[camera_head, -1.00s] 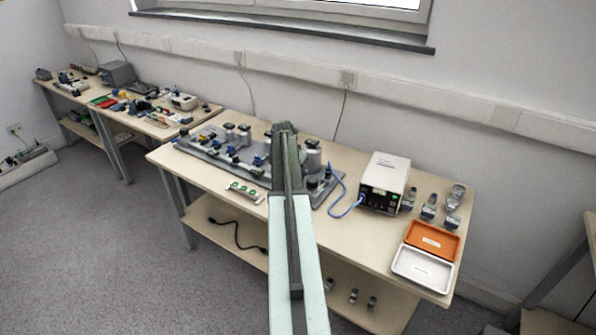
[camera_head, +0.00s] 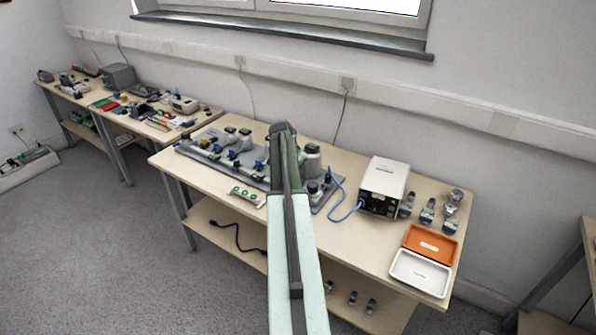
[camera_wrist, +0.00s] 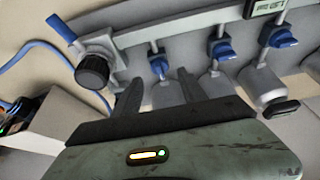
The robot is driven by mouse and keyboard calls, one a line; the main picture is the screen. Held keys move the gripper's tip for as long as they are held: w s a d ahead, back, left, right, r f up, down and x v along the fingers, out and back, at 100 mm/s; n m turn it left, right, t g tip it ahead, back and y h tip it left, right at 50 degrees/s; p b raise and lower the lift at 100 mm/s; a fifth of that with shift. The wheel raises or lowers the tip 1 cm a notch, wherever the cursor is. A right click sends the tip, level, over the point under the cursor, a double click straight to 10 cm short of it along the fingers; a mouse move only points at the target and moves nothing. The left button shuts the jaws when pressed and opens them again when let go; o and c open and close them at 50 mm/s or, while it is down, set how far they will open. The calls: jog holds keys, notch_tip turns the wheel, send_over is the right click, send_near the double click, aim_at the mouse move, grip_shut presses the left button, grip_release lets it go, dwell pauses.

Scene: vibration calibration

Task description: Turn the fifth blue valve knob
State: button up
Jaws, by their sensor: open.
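A grey manifold (camera_head: 205,160) with a row of blue valve knobs lies on the middle bench. Blue knobs (camera_head: 233,154) show left of my arm in the head view; my arm hides part of the row. In the wrist view, three blue knobs show: one near the fingers (camera_wrist: 158,66), a middle one (camera_wrist: 222,49) and a right one (camera_wrist: 279,37). A blue lever (camera_wrist: 61,29) and a black round knob (camera_wrist: 92,71) are at the left end. My gripper (camera_wrist: 156,90) is open, its fingertips near the nearest blue knob, nothing visible between them. Which knob is fifth is unclear.
A white instrument box (camera_head: 383,187) with a blue cable (camera_head: 340,212) stands to the right. An orange tray (camera_head: 431,246) and a white tray (camera_head: 420,273) lie at the bench's right end. A small green-buttoned strip (camera_head: 246,196) lies before the manifold.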

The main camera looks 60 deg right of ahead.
jog(key=p+v, duration=0.3)
jog(key=v, duration=0.1)
jog(key=shift+a+r, duration=0.15)
jog(key=shift+r, duration=0.2)
